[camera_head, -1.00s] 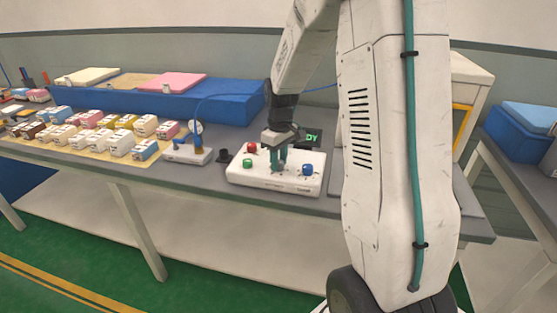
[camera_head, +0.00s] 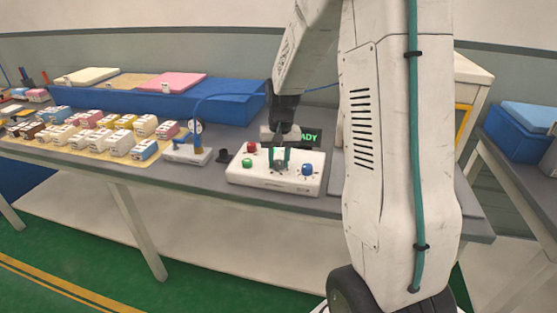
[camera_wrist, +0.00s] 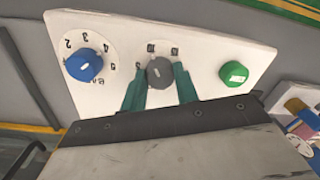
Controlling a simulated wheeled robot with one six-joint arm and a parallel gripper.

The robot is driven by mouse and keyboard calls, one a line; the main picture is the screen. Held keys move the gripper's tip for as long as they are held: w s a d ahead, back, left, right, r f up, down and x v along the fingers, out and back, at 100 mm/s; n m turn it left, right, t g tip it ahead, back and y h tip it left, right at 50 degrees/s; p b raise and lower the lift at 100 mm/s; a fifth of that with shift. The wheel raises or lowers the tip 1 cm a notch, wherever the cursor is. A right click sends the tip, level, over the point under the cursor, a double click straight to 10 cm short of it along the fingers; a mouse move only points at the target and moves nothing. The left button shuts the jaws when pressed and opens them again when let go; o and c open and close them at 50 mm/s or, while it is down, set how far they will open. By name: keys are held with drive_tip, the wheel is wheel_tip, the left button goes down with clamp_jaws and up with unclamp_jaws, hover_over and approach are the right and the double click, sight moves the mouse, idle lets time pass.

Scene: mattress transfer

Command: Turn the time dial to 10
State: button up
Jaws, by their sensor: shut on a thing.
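The white control panel (camera_head: 272,184) sits on the bench, and its face (camera_wrist: 205,45) fills the upper wrist view. My gripper (camera_head: 280,163) is over the panel's middle. In the wrist view its teal fingers (camera_wrist: 159,88) are shut on a grey dial (camera_wrist: 160,70), one on each side. Which setting the grey dial's mark meets is too small to tell.
A dark display (camera_head: 306,137) behind shows green letters ending in ADY. A small device (camera_head: 190,153) stands left of the panel. Several small boxes (camera_head: 90,137) cover the bench further left.

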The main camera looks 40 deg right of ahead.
sight(280, 162)
drive_tip(key=shift+m, duration=0.3)
idle(0.4)
drive_tip(key=o, duration=1)
wheel_tip(280, 162, up, 8)
drive_tip(key=shift+s+d+f, duration=0.1)
drive_tip(key=shift+s, duration=0.1)
